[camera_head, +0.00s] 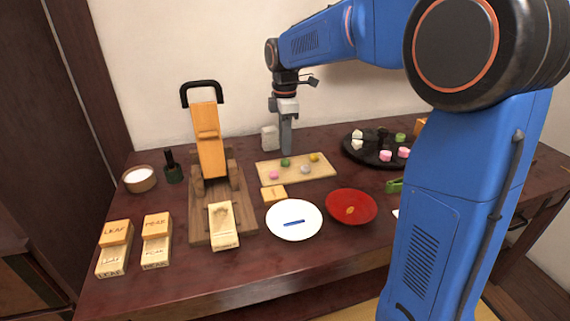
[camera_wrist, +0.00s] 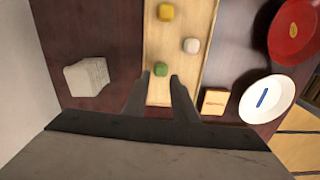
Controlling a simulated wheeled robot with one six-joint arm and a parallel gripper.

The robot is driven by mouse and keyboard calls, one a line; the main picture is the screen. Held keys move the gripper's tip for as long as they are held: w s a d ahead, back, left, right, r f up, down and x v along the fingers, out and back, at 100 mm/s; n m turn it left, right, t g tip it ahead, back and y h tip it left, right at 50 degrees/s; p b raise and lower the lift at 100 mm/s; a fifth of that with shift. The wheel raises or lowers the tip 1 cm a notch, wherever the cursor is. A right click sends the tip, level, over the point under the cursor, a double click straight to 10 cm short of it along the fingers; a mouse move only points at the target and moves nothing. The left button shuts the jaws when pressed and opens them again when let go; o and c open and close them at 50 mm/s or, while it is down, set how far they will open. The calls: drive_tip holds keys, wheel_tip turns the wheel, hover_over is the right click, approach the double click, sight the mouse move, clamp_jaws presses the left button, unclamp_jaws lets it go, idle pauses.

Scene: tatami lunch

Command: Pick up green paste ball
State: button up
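The green paste ball (camera_head: 285,162) sits on a light wooden board (camera_head: 326,172) with a yellow ball (camera_head: 314,157), a whitish ball (camera_head: 305,169) and a pink ball (camera_head: 273,175). My gripper (camera_head: 287,153) points down over the back left part of the board, just behind the green ball in the head view. In the wrist view my gripper (camera_wrist: 160,76) is open, its two fingers apart with nothing between them. The pink ball is not visible in the wrist view.
A pale block (camera_wrist: 87,77) stands beside the board. A small wooden block (camera_head: 273,194), a white plate (camera_head: 293,231) and a red plate (camera_head: 351,207) lie in front. A wooden press (camera_head: 208,150) stands left; a dark round tray (camera_head: 359,155) with pieces is right.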

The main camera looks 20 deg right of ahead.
sight(284, 162)
drive_tip(key=shift+a+f, duration=0.15)
drive_tip(key=shift+f, duration=2.4)
clamp_jaws()
drive_tip(key=shift+r, duration=0.15)
